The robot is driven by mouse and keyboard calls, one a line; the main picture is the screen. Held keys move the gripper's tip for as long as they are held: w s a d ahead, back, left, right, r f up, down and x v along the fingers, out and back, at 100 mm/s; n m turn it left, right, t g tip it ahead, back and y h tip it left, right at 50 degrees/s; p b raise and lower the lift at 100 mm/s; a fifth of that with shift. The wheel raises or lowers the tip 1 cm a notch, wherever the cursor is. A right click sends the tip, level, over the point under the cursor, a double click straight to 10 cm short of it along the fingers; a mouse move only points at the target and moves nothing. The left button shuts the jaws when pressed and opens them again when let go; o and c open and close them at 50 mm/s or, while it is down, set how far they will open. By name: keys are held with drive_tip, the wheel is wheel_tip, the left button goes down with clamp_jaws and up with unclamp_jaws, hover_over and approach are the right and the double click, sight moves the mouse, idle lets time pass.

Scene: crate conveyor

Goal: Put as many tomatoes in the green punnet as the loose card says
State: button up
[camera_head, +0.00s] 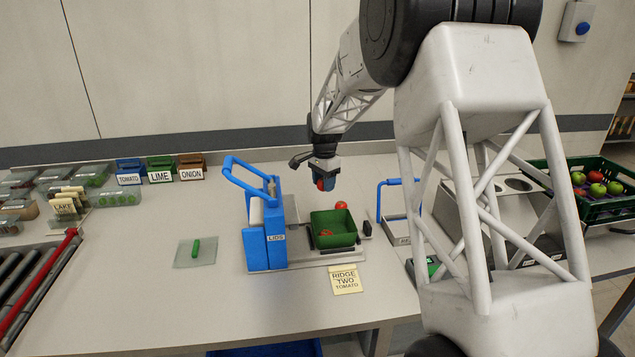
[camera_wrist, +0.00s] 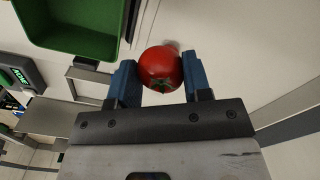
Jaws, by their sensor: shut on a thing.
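My gripper (camera_head: 325,178) is shut on a red tomato (camera_wrist: 160,67), with a blue finger on each side of it in the wrist view. It is raised above and behind the green punnet (camera_head: 349,240). The punnet stands on the blue lid station; in the wrist view (camera_wrist: 118,25) only part of it shows, at upper left. Some small red shows inside the punnet in the head view; I cannot tell what it is. Another red tomato (camera_head: 341,205) sits just behind the punnet's back edge. The loose card (camera_head: 346,280) lies in front and reads RIDGE TWO TOMATO.
The blue LIDS stand (camera_head: 265,235) rises left of the punnet. A clear lid with a green handle (camera_head: 195,250) lies farther left. Boxes labelled TOMATO, LIME and ONION (camera_head: 160,170) stand at the back left. A dark green crate (camera_head: 607,208) of fruit is at right.

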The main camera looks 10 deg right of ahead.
drive_tip(key=s+d+r, duration=0.3)
drive_tip(key=s, duration=0.5)
drive_tip(key=shift+s+d, duration=0.2)
drive_tip(key=shift+d, duration=0.15)
drive_tip(key=shift+f, duration=0.3)
drive_tip(key=shift+f, duration=3.25)
drive_tip(key=o, duration=1)
drive_tip(key=shift+r, duration=0.15)
drive_tip(key=shift+r, duration=3.35)
